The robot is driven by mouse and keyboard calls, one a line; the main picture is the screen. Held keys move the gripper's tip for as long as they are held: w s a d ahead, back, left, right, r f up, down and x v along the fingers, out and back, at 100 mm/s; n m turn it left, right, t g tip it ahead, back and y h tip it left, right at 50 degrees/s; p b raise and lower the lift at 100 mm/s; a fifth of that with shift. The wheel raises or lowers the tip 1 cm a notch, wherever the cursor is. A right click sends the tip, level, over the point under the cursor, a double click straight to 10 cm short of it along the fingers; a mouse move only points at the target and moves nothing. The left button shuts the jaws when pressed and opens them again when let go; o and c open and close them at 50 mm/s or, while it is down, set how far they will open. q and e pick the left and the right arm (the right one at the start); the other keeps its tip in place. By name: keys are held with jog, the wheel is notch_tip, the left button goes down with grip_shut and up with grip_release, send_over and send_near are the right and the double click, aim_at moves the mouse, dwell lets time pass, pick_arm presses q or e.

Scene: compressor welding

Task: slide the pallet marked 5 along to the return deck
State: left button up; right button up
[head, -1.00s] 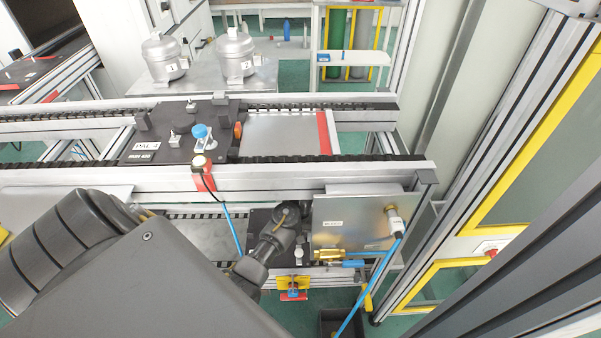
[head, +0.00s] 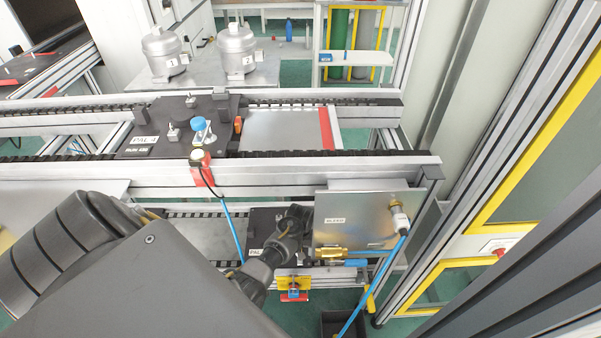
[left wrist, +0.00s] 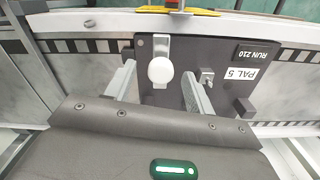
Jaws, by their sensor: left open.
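The dark pallet marked PAL 5 (left wrist: 222,105) lies on the lower conveyor track. It fills the middle of the left wrist view, its label upside down. In the head view it is the dark plate (head: 260,217), largely hidden by my left arm and a metal box. A pale round-topped knob (left wrist: 160,71) stands on the pallet. My left gripper (left wrist: 158,74) is open, one finger on each side of the knob; I cannot tell whether they touch it. In the head view the fingers are not clear. I cannot clearly identify the return deck. My right gripper is not in view.
The upper conveyor carries pallet PAL 4 (head: 150,150). A metal box (head: 365,215) with a blue hose stands right of my left arm. Bare lower track (head: 200,235) lies left of the pallet. A yellow bracket (left wrist: 188,11) sits at the wrist view's top.

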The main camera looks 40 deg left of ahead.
pick_arm(q)
jog(key=shift+f, duration=0.3)
grip_shut()
dwell(0.3)
dwell(1.1)
